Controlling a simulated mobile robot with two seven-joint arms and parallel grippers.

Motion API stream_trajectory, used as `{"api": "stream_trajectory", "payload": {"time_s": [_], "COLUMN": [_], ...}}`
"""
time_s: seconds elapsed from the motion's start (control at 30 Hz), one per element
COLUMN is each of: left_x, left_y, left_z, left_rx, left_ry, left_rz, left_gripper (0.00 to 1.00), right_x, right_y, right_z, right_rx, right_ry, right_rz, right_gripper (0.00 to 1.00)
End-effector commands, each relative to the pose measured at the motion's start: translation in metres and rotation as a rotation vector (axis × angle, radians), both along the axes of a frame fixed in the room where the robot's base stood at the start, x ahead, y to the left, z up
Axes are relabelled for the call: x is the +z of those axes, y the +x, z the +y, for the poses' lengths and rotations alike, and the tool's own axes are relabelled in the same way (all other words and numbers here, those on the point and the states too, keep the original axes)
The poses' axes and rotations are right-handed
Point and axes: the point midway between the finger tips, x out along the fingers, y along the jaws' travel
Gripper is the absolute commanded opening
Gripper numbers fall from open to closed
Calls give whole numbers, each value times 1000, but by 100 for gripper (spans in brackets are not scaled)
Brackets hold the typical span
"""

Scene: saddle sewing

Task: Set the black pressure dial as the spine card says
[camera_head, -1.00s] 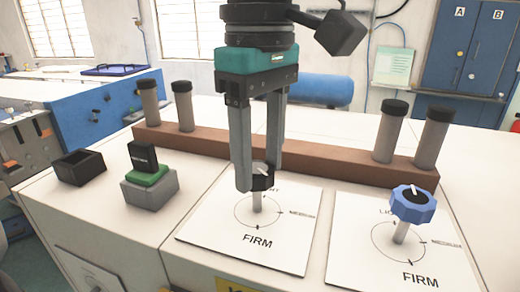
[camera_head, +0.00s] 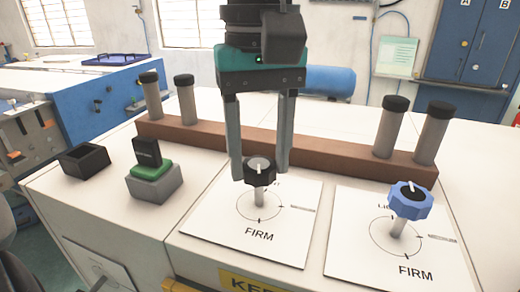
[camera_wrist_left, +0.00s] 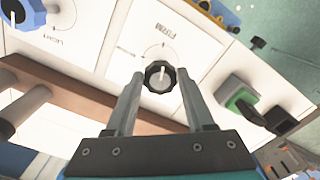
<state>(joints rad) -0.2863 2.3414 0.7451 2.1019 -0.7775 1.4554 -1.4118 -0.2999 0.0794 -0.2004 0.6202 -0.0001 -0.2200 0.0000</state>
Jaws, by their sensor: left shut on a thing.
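The black pressure dial (camera_head: 260,171) stands on a post above a white card (camera_head: 240,215) marked FIRM at its near side. Its white pointer line runs roughly near to far; which end is the indicating one I cannot tell. My left gripper (camera_head: 260,177) comes down from above, its two fingers on either side of the dial, shut on it. In the left wrist view the dial (camera_wrist_left: 160,76) sits between the fingertips. The far label is mostly hidden. A dark piece with tiny unreadable lettering (camera_head: 147,151) stands in a green-topped grey block (camera_head: 154,184). My right gripper is not in view.
A blue dial (camera_head: 410,200) stands on a similar card at right. A brown bar (camera_head: 340,156) with several black-capped grey posts runs behind both dials. An open black box (camera_head: 84,160) is at left. A pale green sheet (camera_head: 399,58) hangs on the wall.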

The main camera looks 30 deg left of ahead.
Motion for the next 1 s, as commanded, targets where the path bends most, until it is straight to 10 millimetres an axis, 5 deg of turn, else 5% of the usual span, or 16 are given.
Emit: {"api": "stream_trajectory", "payload": {"time_s": [0.4,0.43,0.7,1.0], "left_x": [1,1,0,0], "left_y": [0,0,0,0], "left_z": [0,0,0,0], "left_rx": [-15,-15,-12,-11], "left_ry": [0,0,1,1], "left_rz": [-3,-3,-2,-1], "left_gripper": [0,55,84,84], "right_x": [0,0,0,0], "right_y": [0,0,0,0], "right_z": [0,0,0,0], "right_rx": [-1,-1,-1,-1], "right_ry": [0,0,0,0], "right_rz": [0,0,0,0], "right_gripper": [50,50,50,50]}}
